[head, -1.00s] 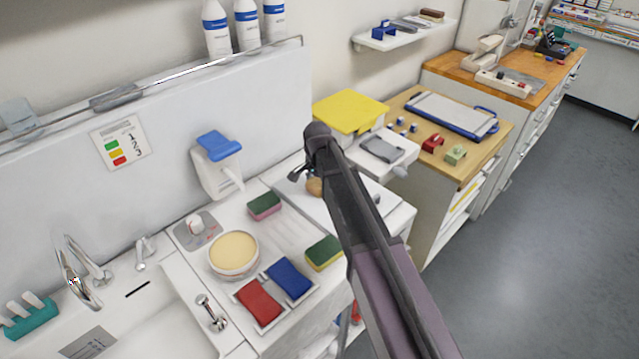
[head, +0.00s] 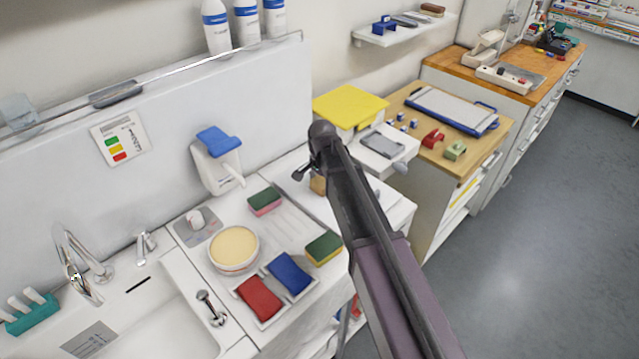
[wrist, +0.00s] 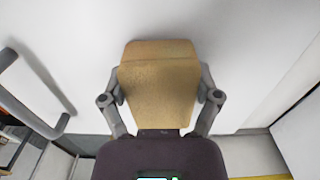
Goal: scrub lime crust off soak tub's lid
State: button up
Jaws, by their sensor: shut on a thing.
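My gripper (wrist: 160,88) is shut on a tan block (wrist: 158,70), gripped at both sides in the wrist view. The block lies against or just above a smooth white surface (wrist: 245,50); I cannot tell whether they touch. In the head view the tan block (head: 318,185) shows partly behind my arm, over a flat white panel (head: 288,187) at the right of the counter. This panel appears to be the tub's lid. My arm hides much of it. I cannot make out any lime crust in either view.
A sink (head: 165,320) is further left. A yellow-topped box (head: 350,104) stands behind. A grey bar (wrist: 35,108) rises at left.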

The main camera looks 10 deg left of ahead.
jog(key=shift+w, duration=0.1)
jog(key=shift+w+d+f, duration=0.1)
jog(key=shift+w+d, duration=1.15)
jog(key=shift+w, duration=0.2)
jog(key=shift+w, duration=0.1)
jog(key=shift+w+d, duration=1.15)
jog(key=shift+w, duration=0.3)
jog(key=shift+s+d, duration=0.1)
jog(key=shift+s+d, duration=0.65)
jog(key=shift+d, duration=0.05)
